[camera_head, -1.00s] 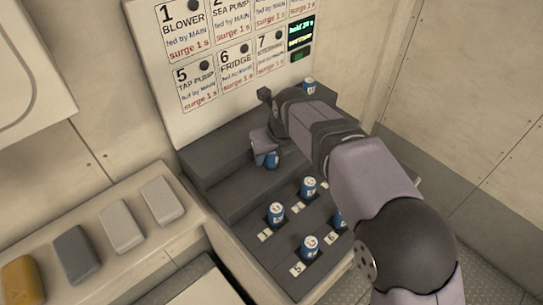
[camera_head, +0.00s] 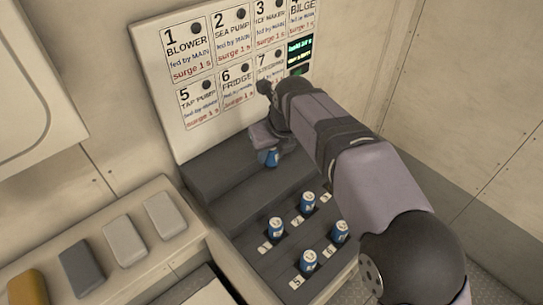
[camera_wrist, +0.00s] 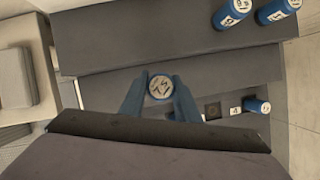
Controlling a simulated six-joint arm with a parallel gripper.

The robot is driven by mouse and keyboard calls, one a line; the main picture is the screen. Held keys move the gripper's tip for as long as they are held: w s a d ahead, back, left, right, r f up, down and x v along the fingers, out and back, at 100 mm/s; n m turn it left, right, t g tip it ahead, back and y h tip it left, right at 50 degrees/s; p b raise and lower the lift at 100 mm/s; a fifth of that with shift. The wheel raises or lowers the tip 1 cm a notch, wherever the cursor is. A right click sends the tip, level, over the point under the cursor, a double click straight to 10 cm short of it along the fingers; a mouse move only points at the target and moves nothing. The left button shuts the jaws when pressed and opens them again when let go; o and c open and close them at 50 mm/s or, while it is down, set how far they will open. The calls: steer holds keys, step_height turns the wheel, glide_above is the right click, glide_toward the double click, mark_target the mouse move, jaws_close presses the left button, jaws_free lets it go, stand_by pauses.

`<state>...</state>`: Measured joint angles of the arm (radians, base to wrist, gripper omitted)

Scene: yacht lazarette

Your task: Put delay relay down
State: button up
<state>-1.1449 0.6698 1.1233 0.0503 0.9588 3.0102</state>
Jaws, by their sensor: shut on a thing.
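My gripper (camera_head: 264,146) is shut on a blue cylindrical relay (camera_head: 269,158), held over the dark stepped bench near the label panel. In the wrist view my gripper's two blue fingers (camera_wrist: 160,96) flank the relay (camera_wrist: 160,87), whose pale round top faces the camera; its marking is hard to read. The relay's underside is hidden, so I cannot tell whether it touches the step (camera_head: 225,172). Several similar blue relays stand in the lower part of the bench, among them one at the left (camera_head: 276,228) and one at the front (camera_head: 308,260).
A white panel (camera_head: 155,60) with numbered load labels and a small green display (camera_head: 299,50) stands behind the bench. A dark square socket (camera_wrist: 212,110) shows in the wrist view. A ledge at left (camera_head: 95,225) carries several blocks. The step left of my gripper is clear.

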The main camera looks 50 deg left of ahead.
steer(key=shift+r+p, duration=1.05)
steer(key=shift+r, duration=0.55)
steer(key=shift+w, duration=0.1)
steer(key=w+d+f+m+t+b, duration=0.1)
steer(key=w+d+f+m, duration=0.15)
steer(key=w+d, duration=0.5)
steer(key=w+d+f+m+b, duration=0.15)
steer(key=w+d+f, duration=0.3)
steer(key=w, duration=0.65)
steer(key=shift+s+a+r+n+g, duration=0.2)
steer(key=shift+s+n+g, duration=0.35)
steer(key=shift+n, duration=0.9)
steer(key=shift+s+a+r+n+g, duration=0.1)
steer(key=shift+s+r+n+g, duration=0.3)
steer(key=shift+s+n, duration=0.7)
steer(key=shift+s+a+r+n+g, duration=0.2)
steer(key=shift+s+n+g, duration=0.2)
steer(key=shift+n, duration=1.35)
steer(key=shift+f, duration=0.1)
steer(key=shift+f+p, duration=0.65)
steer(key=shift+f, duration=4.25)
steer(key=shift+f, duration=0.2)
